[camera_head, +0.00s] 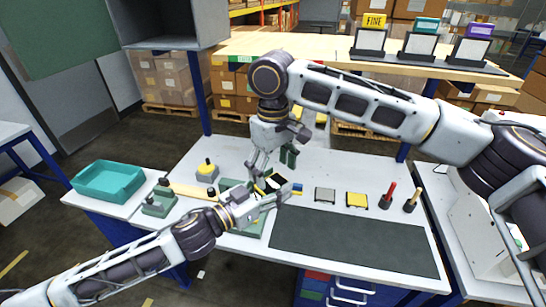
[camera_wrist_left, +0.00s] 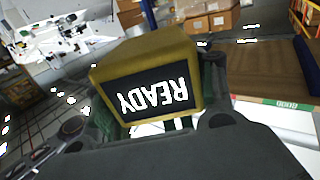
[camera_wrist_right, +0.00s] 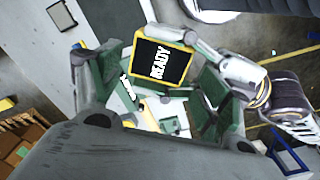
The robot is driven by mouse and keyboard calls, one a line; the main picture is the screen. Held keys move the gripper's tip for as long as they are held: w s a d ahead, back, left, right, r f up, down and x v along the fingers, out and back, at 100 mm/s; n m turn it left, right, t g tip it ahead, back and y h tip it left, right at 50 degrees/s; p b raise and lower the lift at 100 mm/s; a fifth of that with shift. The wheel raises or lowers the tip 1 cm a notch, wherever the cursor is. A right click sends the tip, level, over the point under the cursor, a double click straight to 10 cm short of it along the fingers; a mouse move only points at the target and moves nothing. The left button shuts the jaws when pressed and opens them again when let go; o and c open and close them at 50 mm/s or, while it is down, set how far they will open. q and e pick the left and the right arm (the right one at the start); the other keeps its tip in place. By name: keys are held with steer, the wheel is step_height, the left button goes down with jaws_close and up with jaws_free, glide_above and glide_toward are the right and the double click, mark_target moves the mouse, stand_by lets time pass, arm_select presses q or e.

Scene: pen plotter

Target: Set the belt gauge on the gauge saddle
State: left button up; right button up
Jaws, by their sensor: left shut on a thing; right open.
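The belt gauge looks to be the yellow box (camera_head: 272,183) with a black face reading READY. My left gripper (camera_head: 268,188) is shut on it above the middle of the table. The left wrist view shows the gauge (camera_wrist_left: 150,75) between the fingers, its lettering upside down. My right gripper (camera_head: 272,160) is open just above and behind it. In the right wrist view the gauge (camera_wrist_right: 163,62) shows between the spread green-padded fingers (camera_wrist_right: 158,85); I cannot tell whether they touch it. A green plotter base (camera_head: 250,228) lies below, partly hidden by my left gripper. I cannot make out the gauge saddle.
A teal tray (camera_head: 108,181), a green stand (camera_head: 158,202) and a yellow-topped button (camera_head: 206,168) are at the left. A grey pad (camera_head: 325,194), a yellow pad (camera_head: 356,199) and two upright tools, one red-handled (camera_head: 388,195), stand at the right. The dark mat (camera_head: 350,242) is clear.

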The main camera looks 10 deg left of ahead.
mark_target(273, 184)
steer(key=shift+f, duration=3.35)
steer(key=c, duration=0.7)
arm_select(q)
steer(key=o, duration=1.2)
arm_select(e)
steer(key=shift+c, duration=0.3)
